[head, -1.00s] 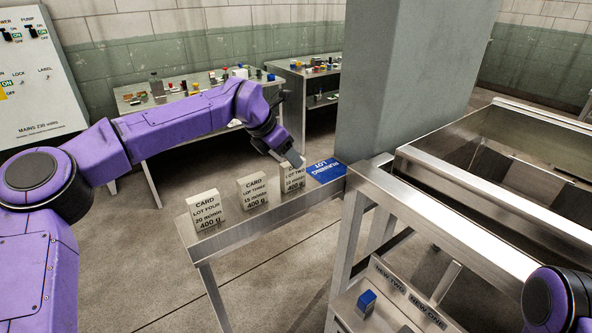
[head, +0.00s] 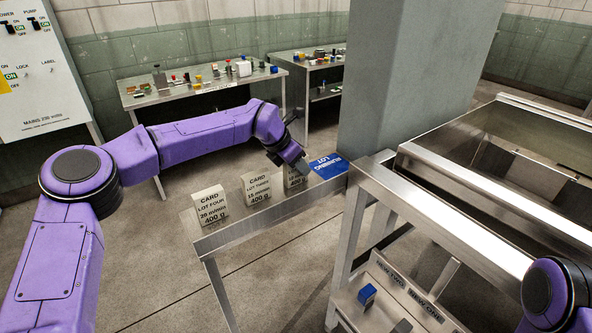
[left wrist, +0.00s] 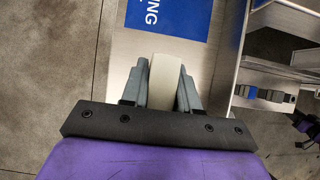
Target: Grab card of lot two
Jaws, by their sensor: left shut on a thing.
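The card of lot two (head: 296,181) stands at the right end of a row of pale cards on the narrow metal shelf. My left gripper (head: 304,166) reaches down over it and hides its top lines. In the left wrist view, my left gripper (left wrist: 161,88) is shut on the pale card (left wrist: 164,78), with one finger on each side. The card of lot three (head: 257,188) and the card of lot four (head: 210,209) stand to the left, apart from the gripper. My right gripper is out of view.
A blue running lot plate (head: 329,165) lies just right of the card, against a grey column (head: 405,80). A metal frame (head: 450,215) stands at right, with a blue block (head: 367,294) on its lower shelf. Benches with small items (head: 205,88) stand behind.

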